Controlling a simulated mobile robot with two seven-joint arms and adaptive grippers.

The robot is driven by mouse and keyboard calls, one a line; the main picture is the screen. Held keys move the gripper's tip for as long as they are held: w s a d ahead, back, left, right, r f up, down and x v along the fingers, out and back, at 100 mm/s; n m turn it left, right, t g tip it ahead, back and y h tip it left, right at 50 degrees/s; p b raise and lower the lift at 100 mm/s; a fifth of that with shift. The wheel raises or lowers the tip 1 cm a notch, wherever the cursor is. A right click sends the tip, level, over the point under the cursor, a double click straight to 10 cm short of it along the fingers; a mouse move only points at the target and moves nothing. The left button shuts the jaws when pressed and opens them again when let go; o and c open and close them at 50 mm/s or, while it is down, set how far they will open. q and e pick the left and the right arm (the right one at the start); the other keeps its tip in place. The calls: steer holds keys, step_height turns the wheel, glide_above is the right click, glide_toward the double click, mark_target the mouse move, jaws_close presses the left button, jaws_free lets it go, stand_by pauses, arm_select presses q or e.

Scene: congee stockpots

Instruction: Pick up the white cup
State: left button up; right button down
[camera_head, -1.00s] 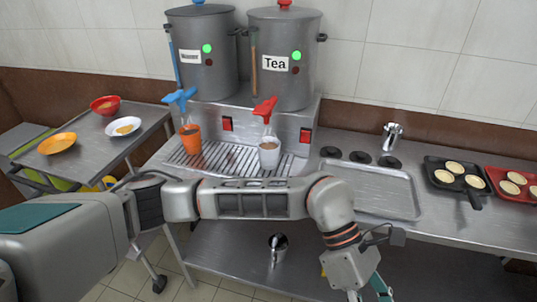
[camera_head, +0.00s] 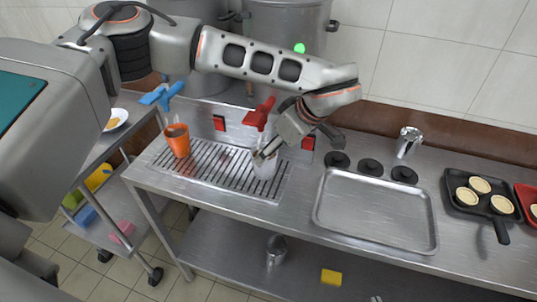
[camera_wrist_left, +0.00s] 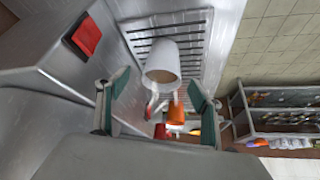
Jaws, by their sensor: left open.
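The white cup (camera_head: 265,166) stands on the drip grate below the red tap in the head view, partly covered by my left gripper (camera_head: 262,155). In the left wrist view the white cup (camera_wrist_left: 162,62) shows beyond the left gripper (camera_wrist_left: 154,92), in line with the gap between its green-padded fingers. The fingers are open, with one on each side of the cup's line. I cannot tell whether either finger touches the cup. My right gripper is not in view.
An orange cup (camera_head: 177,140) stands on the grate (camera_head: 215,168) to the left. The red tap (camera_head: 260,113) hangs close above the white cup. An empty metal tray (camera_head: 375,210), black discs and a pan (camera_head: 480,208) lie to the right.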

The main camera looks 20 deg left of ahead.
arm_select(q)
steer(key=shift+s+a+f, duration=0.15)
steer(key=shift+a+f, duration=0.3)
steer(key=shift+f, duration=0.3)
steer(key=shift+a+f, duration=0.2)
steer(key=shift+f, duration=0.15)
steer(key=x, duration=0.3)
steer(key=shift+f+p, duration=0.2)
steer(key=shift+p, duration=0.1)
steer(key=shift+w+a+f, duration=0.25)
steer(key=shift+w+f, duration=0.05)
steer(key=shift+f, duration=0.2)
steer(key=c, duration=1.4)
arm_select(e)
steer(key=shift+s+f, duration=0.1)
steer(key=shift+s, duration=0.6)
